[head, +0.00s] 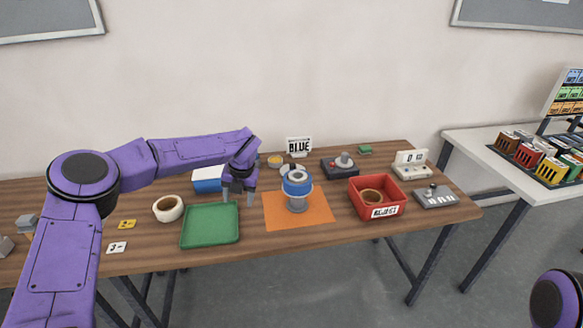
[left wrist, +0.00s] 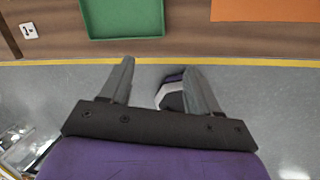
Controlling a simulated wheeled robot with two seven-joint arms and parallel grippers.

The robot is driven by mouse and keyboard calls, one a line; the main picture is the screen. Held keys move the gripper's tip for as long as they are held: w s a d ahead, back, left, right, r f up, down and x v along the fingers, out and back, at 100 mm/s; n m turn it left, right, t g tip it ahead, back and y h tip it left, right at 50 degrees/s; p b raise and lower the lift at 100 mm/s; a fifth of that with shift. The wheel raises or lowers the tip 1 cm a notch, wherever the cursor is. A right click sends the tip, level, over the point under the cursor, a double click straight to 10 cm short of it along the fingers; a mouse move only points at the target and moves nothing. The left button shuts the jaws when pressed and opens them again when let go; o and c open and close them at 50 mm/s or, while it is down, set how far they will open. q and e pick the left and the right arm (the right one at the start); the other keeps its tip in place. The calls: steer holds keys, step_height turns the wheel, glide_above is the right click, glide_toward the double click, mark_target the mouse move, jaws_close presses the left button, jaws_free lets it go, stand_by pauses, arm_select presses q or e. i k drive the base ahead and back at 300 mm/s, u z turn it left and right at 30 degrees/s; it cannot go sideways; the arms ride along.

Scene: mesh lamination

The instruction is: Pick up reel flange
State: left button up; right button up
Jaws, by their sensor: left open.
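A reel (head: 297,187) stands upright on the orange mat (head: 318,219), with a grey base, a blue band and a pale ring on top around a dark centre. I cannot tell which part of it is the flange, or whether a separate flange lies elsewhere. My left gripper (head: 238,197) is open and empty, left of the reel and near the right back corner of the green tray (head: 210,238). In the left wrist view the open fingers (left wrist: 158,68) have nothing held between them; the tray (left wrist: 122,36) and mat (left wrist: 265,10) show beyond. My right gripper is out of view.
A white tape roll (head: 168,208) lies left of the tray, with a blue-and-white box (head: 207,180) behind. A red bin (head: 377,183) with a brown ring in it stands right of the mat.

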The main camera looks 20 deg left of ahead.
mark_target(286, 168)
steer(key=i, duration=1.45)
